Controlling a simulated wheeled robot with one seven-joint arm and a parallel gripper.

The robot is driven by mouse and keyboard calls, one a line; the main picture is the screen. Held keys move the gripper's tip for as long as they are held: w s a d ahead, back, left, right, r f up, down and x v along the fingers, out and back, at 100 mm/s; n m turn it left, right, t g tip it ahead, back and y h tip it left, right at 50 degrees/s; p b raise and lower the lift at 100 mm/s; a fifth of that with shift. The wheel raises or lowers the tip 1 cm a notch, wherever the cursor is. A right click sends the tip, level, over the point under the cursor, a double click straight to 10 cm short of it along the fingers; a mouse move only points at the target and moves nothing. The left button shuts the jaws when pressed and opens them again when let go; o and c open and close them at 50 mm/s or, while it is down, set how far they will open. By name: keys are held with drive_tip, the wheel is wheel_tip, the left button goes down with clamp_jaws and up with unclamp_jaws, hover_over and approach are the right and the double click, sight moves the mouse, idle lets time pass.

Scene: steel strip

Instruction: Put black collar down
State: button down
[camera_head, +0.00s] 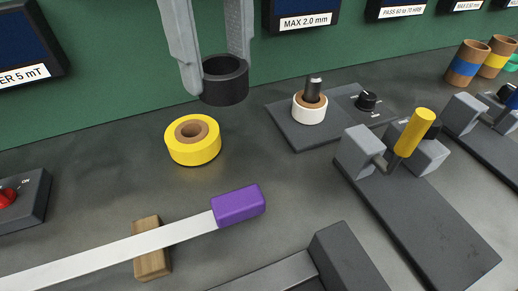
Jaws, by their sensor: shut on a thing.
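The black collar (226,84) is a short dark ring, roughly upright with its opening facing up. My gripper (220,70) comes down from the top of the picture with a grey finger on either side of the collar. It is shut on the collar and holds it above the grey steel surface, behind and to the right of a yellow ring. How high it hangs is hard to tell from this one view.
The yellow ring (194,144) with a brown core lies close by. To the right, a white-and-brown ring (310,107) sits around a post on a dark plate. A purple-handled strip (238,206) lies in front on a wooden block (152,262). A yellow-handled clamp (414,132) stands right.

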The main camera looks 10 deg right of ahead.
wheel_tip(320, 180, down, 20)
drive_tip(key=b, duration=0.3)
drive_tip(key=shift+r+b, duration=0.2)
drive_tip(key=shift+b, duration=0.1)
drive_tip(key=shift+f, duration=0.1)
drive_tip(key=c, duration=1.1)
unclamp_jaws()
wheel_tip(320, 180, up, 12)
drive_tip(key=shift+r+p, duration=0.1)
drive_tip(key=shift+p, duration=1.1)
